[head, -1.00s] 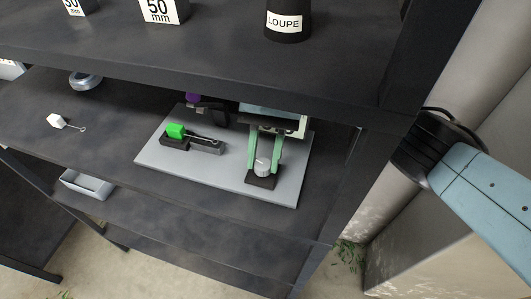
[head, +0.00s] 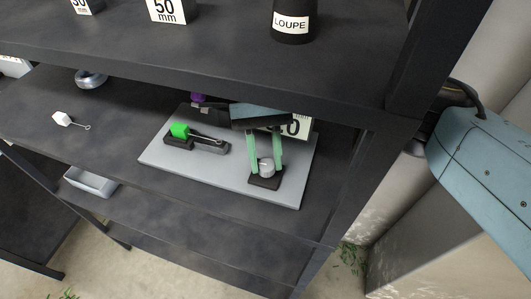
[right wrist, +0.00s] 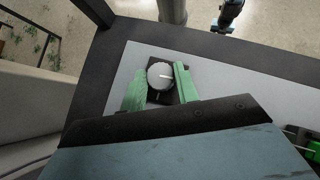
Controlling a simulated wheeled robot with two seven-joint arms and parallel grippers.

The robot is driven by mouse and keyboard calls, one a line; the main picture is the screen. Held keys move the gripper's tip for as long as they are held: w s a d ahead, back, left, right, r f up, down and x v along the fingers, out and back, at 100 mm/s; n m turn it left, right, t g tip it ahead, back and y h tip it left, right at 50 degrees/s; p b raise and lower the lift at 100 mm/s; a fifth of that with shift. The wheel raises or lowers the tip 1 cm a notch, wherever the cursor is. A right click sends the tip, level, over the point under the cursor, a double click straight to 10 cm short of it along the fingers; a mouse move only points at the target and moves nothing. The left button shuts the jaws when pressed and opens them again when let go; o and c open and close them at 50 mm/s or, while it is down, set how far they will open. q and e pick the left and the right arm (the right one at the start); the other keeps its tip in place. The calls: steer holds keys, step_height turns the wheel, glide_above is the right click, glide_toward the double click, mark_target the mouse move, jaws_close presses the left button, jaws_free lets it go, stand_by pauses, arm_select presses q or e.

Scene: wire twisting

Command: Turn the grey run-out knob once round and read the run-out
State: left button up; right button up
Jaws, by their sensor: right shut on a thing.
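The grey run-out knob (head: 266,168) stands on a small black base at the right front of a light grey plate (head: 220,179) on the middle shelf. My right gripper (head: 265,163) reaches in from behind, with its green fingers on either side of the knob, shut on it. In the right wrist view the knob (right wrist: 160,76) sits between the fingertips, with a white line on its top pointing right. A white readout (head: 297,127) behind my gripper is partly hidden; a "0" shows on it. My left gripper is not in view.
A white tag (head: 62,118) with a loop lies at left. A purple part (head: 198,98) is behind. The upper shelf (head: 220,55) overhangs closely; a shelf post stands at right.

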steer(key=o, duration=1)
